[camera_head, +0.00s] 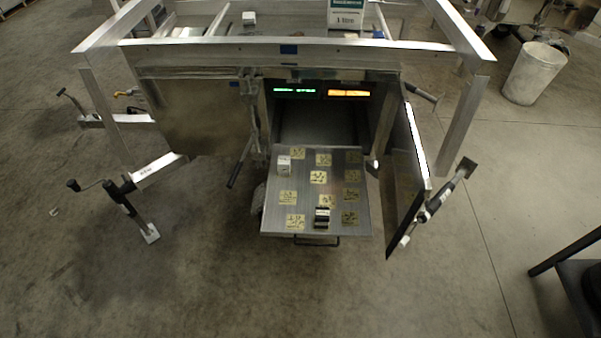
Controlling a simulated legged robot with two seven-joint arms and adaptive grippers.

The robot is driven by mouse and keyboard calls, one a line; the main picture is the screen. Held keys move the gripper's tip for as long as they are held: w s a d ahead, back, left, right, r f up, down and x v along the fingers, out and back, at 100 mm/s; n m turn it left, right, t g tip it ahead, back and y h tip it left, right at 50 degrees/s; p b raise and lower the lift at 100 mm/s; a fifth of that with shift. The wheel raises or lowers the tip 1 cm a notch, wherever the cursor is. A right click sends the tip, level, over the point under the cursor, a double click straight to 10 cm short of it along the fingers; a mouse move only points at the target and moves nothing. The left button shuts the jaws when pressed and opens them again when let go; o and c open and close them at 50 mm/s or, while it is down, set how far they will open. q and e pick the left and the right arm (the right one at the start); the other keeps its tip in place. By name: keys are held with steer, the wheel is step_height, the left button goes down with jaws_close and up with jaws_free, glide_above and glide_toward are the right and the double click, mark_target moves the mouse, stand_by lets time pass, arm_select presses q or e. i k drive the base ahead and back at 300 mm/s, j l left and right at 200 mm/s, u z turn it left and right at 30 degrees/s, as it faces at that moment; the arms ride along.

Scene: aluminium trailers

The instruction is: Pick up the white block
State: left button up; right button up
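A small white block (284,164) sits at the left rear of the pulled-out metal drawer (335,228). Another small whitish block (249,18) sits higher up, on the trailer top behind the front rail. I cannot tell which of the two the task names. Neither of my grippers shows in this view, so whether they are open or shut is not visible.
A black block (321,216) with a light top stands near the drawer's front edge, among several yellow labels. An open door panel (405,165) borders the drawer on the right. A white-and-green container (346,14) stands on top. The floor in front is clear.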

mark_target(284, 164)
steer(key=i+j+z, duration=0.1)
steer(key=j, duration=0.2)
steer(key=i+j, duration=0.2)
steer(key=j, duration=0.15)
steer(key=i+j+z, duration=0.15)
steer(key=j, duration=0.2)
steer(key=i+j, duration=0.15)
steer(key=j, duration=0.15)
steer(key=i+j+z, duration=0.15)
steer(key=j, duration=0.2)
steer(key=i+j, duration=0.1)
steer(key=j, duration=0.25)
steer(key=z, duration=0.05)
